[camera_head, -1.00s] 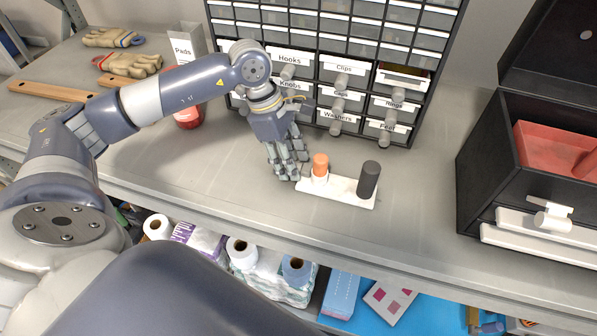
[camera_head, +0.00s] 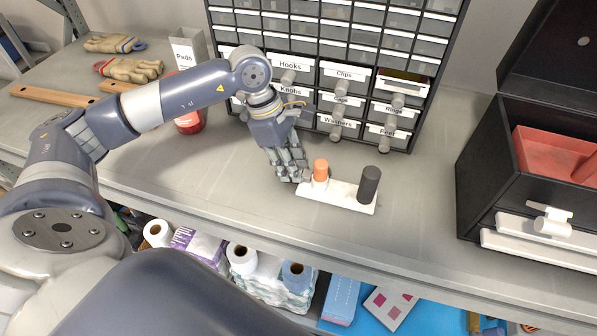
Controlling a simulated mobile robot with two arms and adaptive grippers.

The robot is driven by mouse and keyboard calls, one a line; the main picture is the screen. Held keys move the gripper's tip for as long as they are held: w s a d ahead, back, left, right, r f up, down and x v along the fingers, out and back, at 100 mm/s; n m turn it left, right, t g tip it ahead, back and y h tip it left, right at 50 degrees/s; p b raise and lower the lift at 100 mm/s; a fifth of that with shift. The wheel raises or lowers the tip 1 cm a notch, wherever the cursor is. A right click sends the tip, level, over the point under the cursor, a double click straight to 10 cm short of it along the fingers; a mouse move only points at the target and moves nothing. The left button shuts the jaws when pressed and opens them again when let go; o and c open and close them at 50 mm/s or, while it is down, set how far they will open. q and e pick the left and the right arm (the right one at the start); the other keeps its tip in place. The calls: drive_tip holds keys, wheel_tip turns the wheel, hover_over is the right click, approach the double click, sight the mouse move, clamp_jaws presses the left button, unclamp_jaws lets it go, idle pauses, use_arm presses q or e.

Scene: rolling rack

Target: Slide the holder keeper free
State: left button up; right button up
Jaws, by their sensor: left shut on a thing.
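The holder is a white flat base (camera_head: 337,197) on the grey worktop, with an orange-topped white cylinder (camera_head: 320,172) near its left end and a dark grey cylinder (camera_head: 369,184) at its right end. My left gripper (camera_head: 294,177) is at the left end of the base, fingers pointing down, shut on a small part there. That part, seemingly the holder keeper, is mostly hidden by the fingers and I cannot make out its shape. Both cylinders stand upright. My right gripper is not in view.
A labelled drawer cabinet (camera_head: 411,118) stands close behind the holder. A black open case (camera_head: 484,180) with a red tray (camera_head: 550,150) is at the right. A red container (camera_head: 190,122), gloves (camera_head: 130,68) and a wooden bar (camera_head: 50,94) lie left. The worktop right of the holder is clear.

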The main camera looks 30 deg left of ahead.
use_arm(q)
drive_tip(key=shift+s+f, duration=0.1)
drive_tip(key=shift+s, duration=0.05)
idle(0.3)
drive_tip(key=shift+s+d+b, duration=0.2)
drive_tip(key=shift+s, duration=0.45)
drive_tip(key=shift+s+d+b, duration=0.15)
drive_tip(key=shift+s+b, duration=0.05)
drive_tip(key=shift+s, duration=0.45)
idle(0.4)
drive_tip(key=o, duration=1.1)
drive_tip(key=shift+c, duration=0.2)
drive_tip(key=shift+w, duration=0.1)
